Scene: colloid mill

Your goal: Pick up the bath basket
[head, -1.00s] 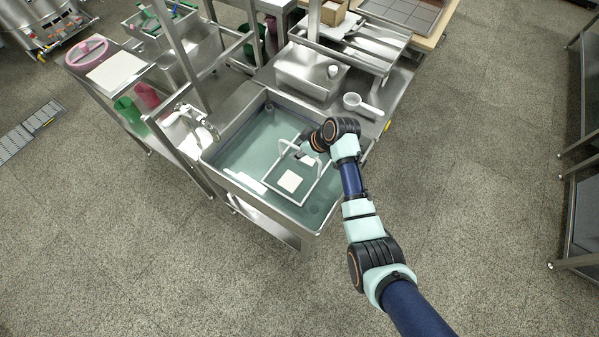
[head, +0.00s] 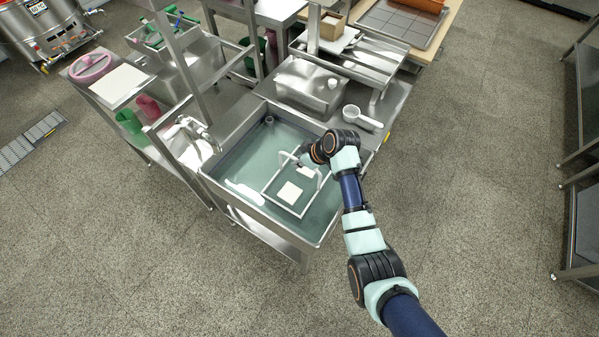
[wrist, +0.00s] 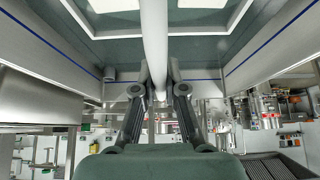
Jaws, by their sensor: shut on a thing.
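The bath basket (head: 281,205) is a white open frame with a tall handle. In the head view it is inside the water-filled sink (head: 222,181), toward its right side. A pale square piece (head: 289,192) is within the frame. My gripper (head: 306,159) comes in from the right at the top of the handle. In the wrist view, the white handle bar (wrist: 154,45) runs down between the two dark fingers of my gripper (wrist: 160,90), which are shut on it. The basket's frame shows at the top of that view. I cannot tell whether the basket is clear of the sink floor.
A faucet (head: 190,128) stands at the left rim. A white dipper (head: 361,118) lies on the steel counter behind, beside a steel box (head: 309,84). The floor to the right is open, with steel racks (head: 583,200) at the far right.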

